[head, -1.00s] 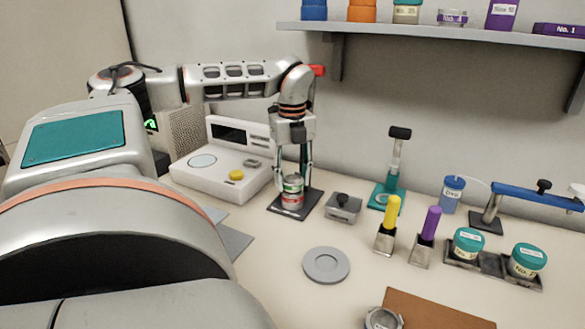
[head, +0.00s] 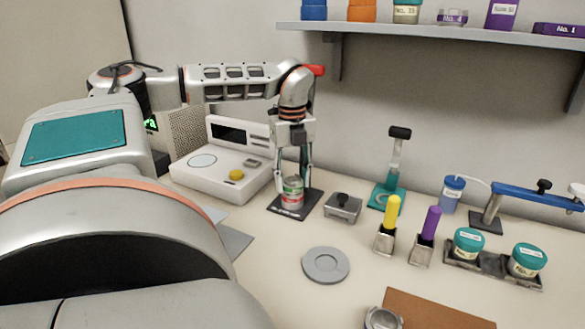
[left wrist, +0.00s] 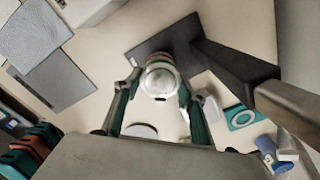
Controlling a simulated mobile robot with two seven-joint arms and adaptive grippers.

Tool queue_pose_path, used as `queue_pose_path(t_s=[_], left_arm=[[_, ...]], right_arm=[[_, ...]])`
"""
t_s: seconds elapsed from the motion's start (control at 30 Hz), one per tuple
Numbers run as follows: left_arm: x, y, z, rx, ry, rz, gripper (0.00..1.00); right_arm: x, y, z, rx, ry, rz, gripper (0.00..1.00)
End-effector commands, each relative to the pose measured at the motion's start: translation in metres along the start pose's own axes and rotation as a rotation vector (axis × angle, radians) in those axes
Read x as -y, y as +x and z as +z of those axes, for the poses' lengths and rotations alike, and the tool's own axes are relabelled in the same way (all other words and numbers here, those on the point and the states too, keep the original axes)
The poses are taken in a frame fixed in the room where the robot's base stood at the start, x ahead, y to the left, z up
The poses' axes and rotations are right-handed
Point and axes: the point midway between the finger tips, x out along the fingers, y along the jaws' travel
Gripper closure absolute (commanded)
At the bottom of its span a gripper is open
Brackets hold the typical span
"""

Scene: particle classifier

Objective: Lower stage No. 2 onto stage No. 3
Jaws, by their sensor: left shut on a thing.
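A short round stack of stages with red, white and green bands (head: 292,193) stands upright on a dark base plate (head: 281,210). My left gripper (head: 292,180) points down and is shut on its upper part, which I take to be stage No. 2. Stage No. 3 is at the bottom of the stack; the seam between them is too small to make out. In the left wrist view, the round silver top of the held stage (left wrist: 160,80) sits between the two fingers, above the dark base plate (left wrist: 180,42). My right gripper is not in view.
A white instrument (head: 220,172) stands left of the stack and a small grey metal block (head: 343,208) stands close on its right. A grey disc (head: 326,265) lies in front on the bench. Yellow (head: 392,211) and purple (head: 431,222) handles stand further right.

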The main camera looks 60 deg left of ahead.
Motion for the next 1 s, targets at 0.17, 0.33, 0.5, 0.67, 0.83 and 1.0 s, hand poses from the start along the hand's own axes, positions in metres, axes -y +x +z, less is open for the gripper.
queue_pose_path(t_s=[0.17,0.33,0.5,0.67,0.83,1.0], left_arm=[[0.000,0.002,0.000,0.000,0.000,0.000,0.84],[0.000,0.004,0.000,0.000,0.000,0.000,0.84],[0.000,0.004,0.000,0.000,0.000,0.000,0.40],[0.000,0.004,0.000,0.000,0.000,0.000,0.40],[0.000,0.002,0.000,0.001,0.000,0.001,0.40],[0.000,-0.017,0.001,0.004,-0.002,0.000,0.40]], right_arm=[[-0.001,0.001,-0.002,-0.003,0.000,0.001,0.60],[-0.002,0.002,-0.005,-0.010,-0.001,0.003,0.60],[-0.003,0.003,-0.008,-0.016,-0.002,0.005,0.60],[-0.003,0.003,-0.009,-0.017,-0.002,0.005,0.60],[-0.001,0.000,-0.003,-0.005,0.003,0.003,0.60],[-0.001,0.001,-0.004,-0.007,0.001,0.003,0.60]])
